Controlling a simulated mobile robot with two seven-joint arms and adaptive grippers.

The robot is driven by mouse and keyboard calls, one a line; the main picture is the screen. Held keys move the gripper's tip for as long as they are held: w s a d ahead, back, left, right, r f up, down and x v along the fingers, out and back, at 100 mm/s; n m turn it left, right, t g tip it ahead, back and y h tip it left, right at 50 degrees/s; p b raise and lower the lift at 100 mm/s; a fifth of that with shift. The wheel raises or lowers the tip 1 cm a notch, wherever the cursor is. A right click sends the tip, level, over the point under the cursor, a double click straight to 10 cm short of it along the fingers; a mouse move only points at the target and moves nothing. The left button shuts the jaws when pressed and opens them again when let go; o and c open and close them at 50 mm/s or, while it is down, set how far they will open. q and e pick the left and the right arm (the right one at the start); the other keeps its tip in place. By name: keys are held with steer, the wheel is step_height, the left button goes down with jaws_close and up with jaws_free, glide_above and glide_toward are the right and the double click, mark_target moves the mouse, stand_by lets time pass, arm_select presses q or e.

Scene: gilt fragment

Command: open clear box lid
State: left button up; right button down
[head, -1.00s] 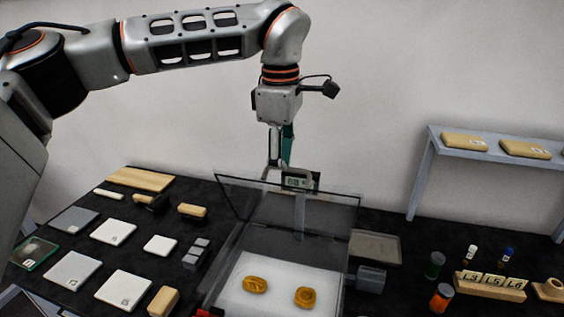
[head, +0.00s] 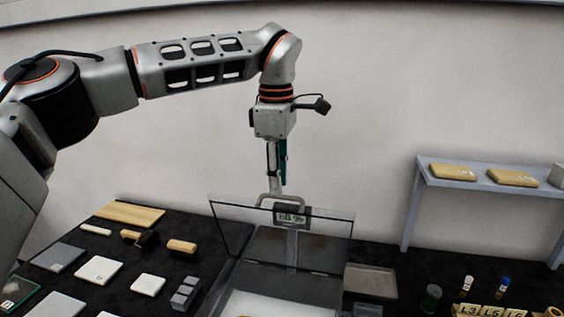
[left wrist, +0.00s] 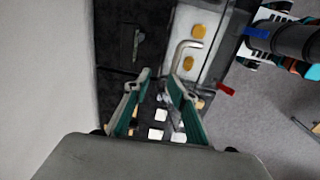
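The clear box's lid (head: 232,230) is a transparent dark-edged panel, raised steeply at the back of the box (head: 235,280). A pale bent handle (head: 268,200) stands at the lid's upper edge; it also shows in the left wrist view (left wrist: 184,50). My left gripper (head: 277,184) points down just above the handle. In the left wrist view its green-sided fingers (left wrist: 158,80) are apart with nothing clearly between them, and the handle's end lies close to the right fingertip; contact cannot be told. Two gold pieces (left wrist: 198,31) lie on the white bed inside the box. My right gripper is out of view.
A small digital display (head: 291,217) stands behind the lid. Pale tiles (head: 98,270), brushes (head: 180,246) and grey blocks (head: 185,292) lie left of the box. A grey tray (head: 370,281) and a green-dark jar (head: 431,297) are right. A shelf (head: 470,178) holds tan blocks.

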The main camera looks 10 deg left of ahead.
arm_select(q)
steer(key=shift+w+r, duration=0.6)
steer(key=shift+w, duration=0.25)
steer(key=shift+w+r, duration=0.6)
steer(key=shift+w, duration=0.25)
step_height(320, 180, up, 12)
steer(key=shift+s, duration=0.4)
